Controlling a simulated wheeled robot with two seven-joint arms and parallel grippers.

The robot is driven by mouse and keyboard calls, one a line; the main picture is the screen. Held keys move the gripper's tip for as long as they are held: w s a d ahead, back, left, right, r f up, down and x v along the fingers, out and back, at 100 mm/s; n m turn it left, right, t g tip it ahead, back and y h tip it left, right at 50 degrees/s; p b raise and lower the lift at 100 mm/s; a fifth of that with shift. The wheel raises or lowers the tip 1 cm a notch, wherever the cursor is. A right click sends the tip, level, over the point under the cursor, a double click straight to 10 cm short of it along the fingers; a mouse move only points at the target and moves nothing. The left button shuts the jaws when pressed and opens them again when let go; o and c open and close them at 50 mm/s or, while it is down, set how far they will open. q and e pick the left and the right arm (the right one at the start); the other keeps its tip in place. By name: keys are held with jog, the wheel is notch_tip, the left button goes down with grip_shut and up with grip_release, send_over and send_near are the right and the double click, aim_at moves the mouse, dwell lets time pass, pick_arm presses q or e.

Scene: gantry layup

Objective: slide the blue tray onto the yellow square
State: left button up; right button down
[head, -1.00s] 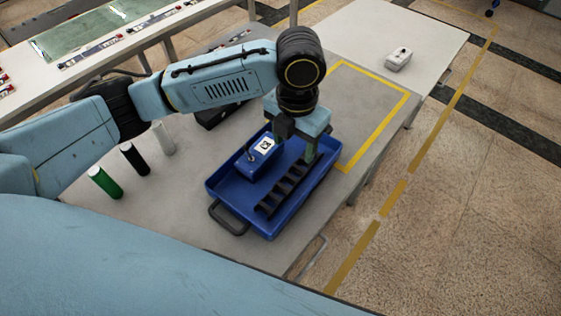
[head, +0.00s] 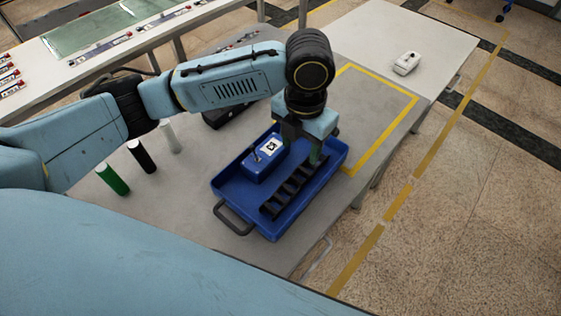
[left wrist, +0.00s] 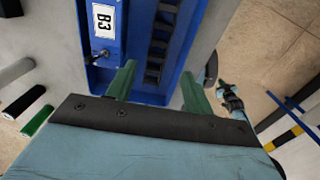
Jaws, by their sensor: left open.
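The blue tray (head: 226,192) lies on the grey table, with a dark handle (head: 232,219) at its near end. It holds a blue box (head: 262,167) with a white label and a black slotted rack (head: 288,193). The yellow square (head: 390,133) is an outline on the table beyond and right of the tray; the tray lies mostly outside it. My left gripper (head: 304,157) is open, pointing down at the tray's far end. In the left wrist view, its green fingers (left wrist: 157,85) are apart near the tray's end wall (left wrist: 148,97). Exact finger contact cannot be told. My right gripper is not in view.
Green, black and white cylinders (head: 143,157) stand left of the tray. A dark case (head: 222,117) lies behind my left arm. A white table (head: 385,35) with a small white device (head: 407,63) adjoins at the back. The table's right edge is close to the tray.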

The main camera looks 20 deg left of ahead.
pick_arm(q)
jog(key=c, duration=0.5)
jog(key=s+a+p, duration=0.1)
jog(key=p, duration=0.1)
jog(key=s+a+p, duration=0.2)
jog(key=a+p, duration=0.1)
jog(key=shift+s+f+p, duration=0.3)
jog(key=shift+s, duration=0.1)
grip_shut()
jog(key=s+a+p, duration=0.6)
jog(key=s+p, duration=0.2)
jog(key=s, duration=0.2)
jog(key=f, duration=0.5)
jog(key=f+b, duration=0.1)
jog(key=f, duration=0.4)
jog(key=shift+s+a, duration=0.1)
jog(key=shift+s, duration=0.1)
jog(key=shift+w, duration=0.1)
